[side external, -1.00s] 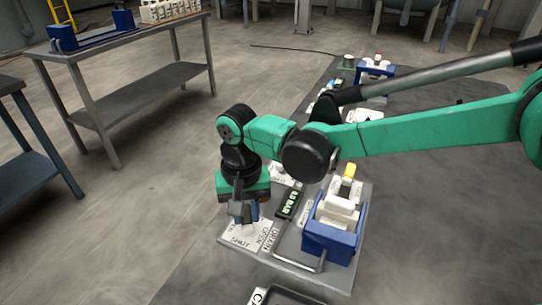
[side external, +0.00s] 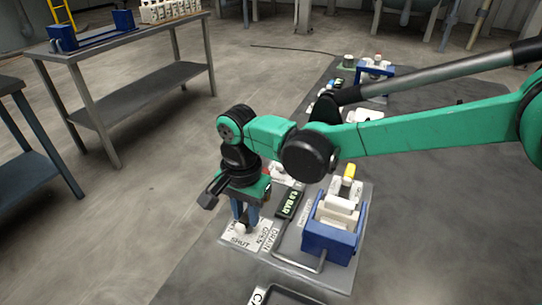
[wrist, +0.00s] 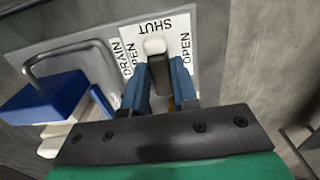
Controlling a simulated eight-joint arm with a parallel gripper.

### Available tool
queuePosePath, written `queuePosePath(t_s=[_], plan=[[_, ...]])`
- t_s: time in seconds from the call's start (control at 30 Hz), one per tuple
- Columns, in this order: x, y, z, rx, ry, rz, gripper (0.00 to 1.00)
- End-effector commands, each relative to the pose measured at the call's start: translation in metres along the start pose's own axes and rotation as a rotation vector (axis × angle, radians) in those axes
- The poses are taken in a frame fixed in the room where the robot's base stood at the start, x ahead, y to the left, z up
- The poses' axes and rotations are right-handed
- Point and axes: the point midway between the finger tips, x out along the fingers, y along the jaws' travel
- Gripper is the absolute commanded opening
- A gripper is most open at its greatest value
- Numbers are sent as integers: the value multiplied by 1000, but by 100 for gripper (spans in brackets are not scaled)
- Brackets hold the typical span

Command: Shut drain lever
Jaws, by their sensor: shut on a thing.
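The drain lever (wrist: 158,74) is a dark grey bar with a white rounded end. In the wrist view it lies between the two blue fingers of my gripper (wrist: 160,66), its white end pointing toward the word SHUT. The white label plate (wrist: 190,25) behind it reads SHUT at the top and OPEN at both sides. In the side view my gripper (side external: 245,213) points down over the label plate (side external: 262,240), shut on the lever. The lever's base is hidden by the gripper.
A blue and white clamp-like unit (side external: 330,230) stands close to the right of my gripper, with a bent grey handle (side external: 296,262) before it. A pressure display (side external: 289,204) sits between them. A metal bench (side external: 125,75) stands at the back left; the floor between is clear.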

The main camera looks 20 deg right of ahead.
Motion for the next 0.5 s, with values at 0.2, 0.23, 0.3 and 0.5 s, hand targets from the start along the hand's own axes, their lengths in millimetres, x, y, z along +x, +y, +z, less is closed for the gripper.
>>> queuePosePath(t_s=[0.2,0.23,0.3,0.5], plan=[[-1,0,0,9,1,0,0],[-1,0,0,9,1,0,0],[-1,0,0,9,1,0,0],[0,0,0,9,1,0,49]])
